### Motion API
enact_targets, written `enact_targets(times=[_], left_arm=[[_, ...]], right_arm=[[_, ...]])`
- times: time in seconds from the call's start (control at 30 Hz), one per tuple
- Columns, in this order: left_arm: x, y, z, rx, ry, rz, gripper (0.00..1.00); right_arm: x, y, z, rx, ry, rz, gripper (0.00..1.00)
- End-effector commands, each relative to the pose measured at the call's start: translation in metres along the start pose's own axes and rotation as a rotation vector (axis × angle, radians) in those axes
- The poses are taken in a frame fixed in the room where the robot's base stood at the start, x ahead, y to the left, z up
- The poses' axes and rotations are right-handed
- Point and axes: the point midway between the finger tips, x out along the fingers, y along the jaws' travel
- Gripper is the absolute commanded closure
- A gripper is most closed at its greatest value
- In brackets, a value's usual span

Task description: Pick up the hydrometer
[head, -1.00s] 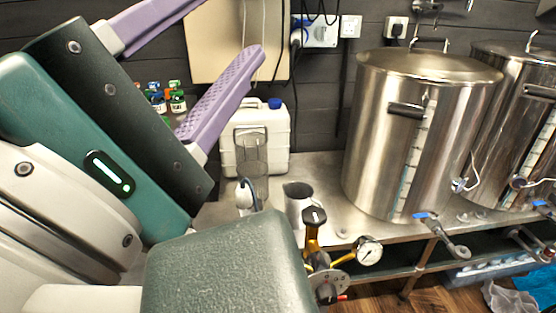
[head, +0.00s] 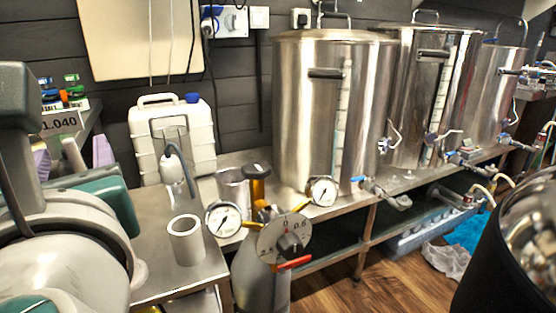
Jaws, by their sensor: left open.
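I cannot clearly pick out the hydrometer. A clear upright cylinder (head: 176,132) stands in front of the white jug, with a grey curved-top object (head: 178,165) in front of it. I cannot tell whether either holds the hydrometer. My left gripper (head: 72,158) is at the left edge, with its purple fingers apart. It is left of the jug and the cylinder, beside a small shelf with a "1.040" label (head: 61,123). My own arm hides part of it. No held object shows clearly. My right gripper is not in view.
A white jug (head: 205,140), a white cup (head: 186,240) and a metal jug (head: 232,188) stand on the steel bench (head: 150,215). A gas bottle with gauges (head: 285,240) stands in front. Large steel kettles (head: 318,110) line the right. A dark round vessel (head: 510,250) is at lower right.

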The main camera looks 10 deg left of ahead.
Motion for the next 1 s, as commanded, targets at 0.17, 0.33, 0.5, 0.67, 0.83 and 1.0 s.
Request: enact_targets(times=[0.17, 0.33, 0.5, 0.67, 0.83, 1.0], left_arm=[[0.028, -0.001, 0.009, 0.002, -0.006, 0.002, 0.49], [0.047, -0.001, 0.005, 0.002, -0.003, 0.0, 0.49], [0.049, -0.001, 0.005, 0.001, -0.002, -0.001, 0.49], [0.049, -0.001, 0.005, 0.001, -0.002, 0.0, 0.58], [0.048, -0.001, 0.005, 0.001, -0.001, 0.0, 0.77], [0.048, -0.001, 0.005, 0.001, -0.001, 0.0, 0.96]], right_arm=[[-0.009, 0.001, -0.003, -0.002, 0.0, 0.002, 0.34], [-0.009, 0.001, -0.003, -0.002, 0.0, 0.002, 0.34], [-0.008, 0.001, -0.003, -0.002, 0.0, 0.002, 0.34], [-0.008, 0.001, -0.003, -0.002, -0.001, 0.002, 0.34], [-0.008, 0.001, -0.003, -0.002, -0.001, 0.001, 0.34], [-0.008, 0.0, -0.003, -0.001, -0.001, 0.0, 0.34]])
